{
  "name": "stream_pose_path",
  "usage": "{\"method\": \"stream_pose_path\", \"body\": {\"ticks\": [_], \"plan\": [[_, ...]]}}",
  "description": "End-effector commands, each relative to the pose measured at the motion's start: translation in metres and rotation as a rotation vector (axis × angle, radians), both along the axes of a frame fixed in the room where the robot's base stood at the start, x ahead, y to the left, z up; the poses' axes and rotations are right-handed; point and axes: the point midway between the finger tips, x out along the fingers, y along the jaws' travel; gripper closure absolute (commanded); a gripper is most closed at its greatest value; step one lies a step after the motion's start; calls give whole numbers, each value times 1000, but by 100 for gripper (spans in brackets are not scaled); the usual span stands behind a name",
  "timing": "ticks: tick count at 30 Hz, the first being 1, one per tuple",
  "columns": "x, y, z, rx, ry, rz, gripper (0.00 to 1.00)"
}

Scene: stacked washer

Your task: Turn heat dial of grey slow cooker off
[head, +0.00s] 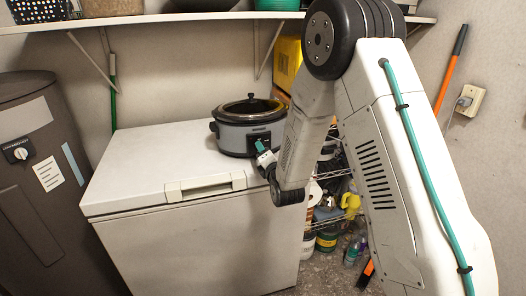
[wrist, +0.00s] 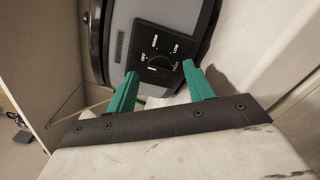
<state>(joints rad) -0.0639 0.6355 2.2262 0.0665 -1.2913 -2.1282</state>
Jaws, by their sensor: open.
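The grey slow cooker (head: 238,136) stands on the white chest freezer near its right end, with its dark lid on. Its black control panel (wrist: 160,45) fills the upper middle of the wrist view, with OFF, WARM and LOW markings and a fourth, partly hidden label. The dark heat dial (wrist: 159,63) sits low on this panel; its exact setting is hard to read. My gripper (wrist: 160,69) is open, its green fingers either side of the dial's lower part. Contact cannot be told. In the head view my gripper (head: 262,152) is close against the cooker's front.
The white freezer (head: 140,160) has clear top space left of the cooker. A dark water heater (head: 35,180) stands at far left. A wall shelf (head: 180,17) hangs above. A wire rack (head: 330,170) with bottles stands right of the freezer, behind my arm.

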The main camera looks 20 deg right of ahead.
Motion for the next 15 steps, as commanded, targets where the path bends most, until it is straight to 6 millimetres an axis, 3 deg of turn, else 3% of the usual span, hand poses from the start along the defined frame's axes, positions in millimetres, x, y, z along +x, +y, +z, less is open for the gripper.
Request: {"method": "stream_pose_path", "body": {"ticks": [6, 15], "plan": [[-38, 1, -1, 0, 3, 1, 48], [-54, 0, -1, 0, 1, 0, 48]]}}
